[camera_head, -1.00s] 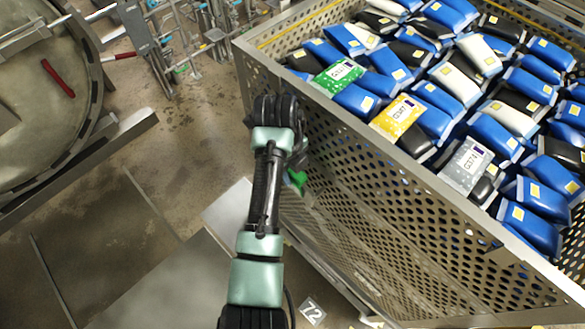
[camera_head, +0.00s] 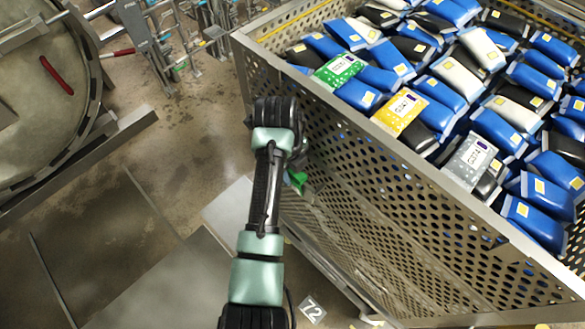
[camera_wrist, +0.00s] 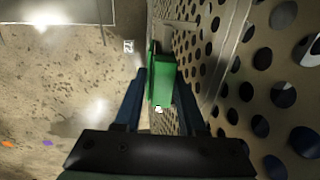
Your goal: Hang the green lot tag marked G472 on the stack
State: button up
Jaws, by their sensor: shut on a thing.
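My gripper (camera_wrist: 161,80) is shut on a green thing (camera_wrist: 163,78), which hangs between its two dark fingers in the wrist view. The same green thing shows as a small patch beside my wrist in the head view (camera_head: 297,179). No marking on it can be read. It is close beside the perforated basket wall, outside the basket; whether it touches the wall I cannot tell. The stack (camera_head: 445,90) is a perforated metal basket full of blue, black and white pouches. In the head view, my forearm and wrist hide most of the gripper.
A green printed piece (camera_head: 339,71), a yellow one (camera_head: 399,111) and a grey one (camera_head: 470,161) lie on the pouches along the near rim (camera_head: 375,125). A round vessel door (camera_head: 45,90) is at left. Floor (camera_head: 190,135) lies clear between it and the basket.

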jog(key=o, duration=0.7)
jog(key=shift+r, duration=0.15)
jog(key=shift+r+p, duration=3.35)
jog(key=shift+r, duration=0.35)
jog(key=s+a+p, duration=0.4)
jog(key=s+a, duration=0.3)
jog(key=shift+r+p, duration=0.15)
jog(key=shift+p, duration=0.15)
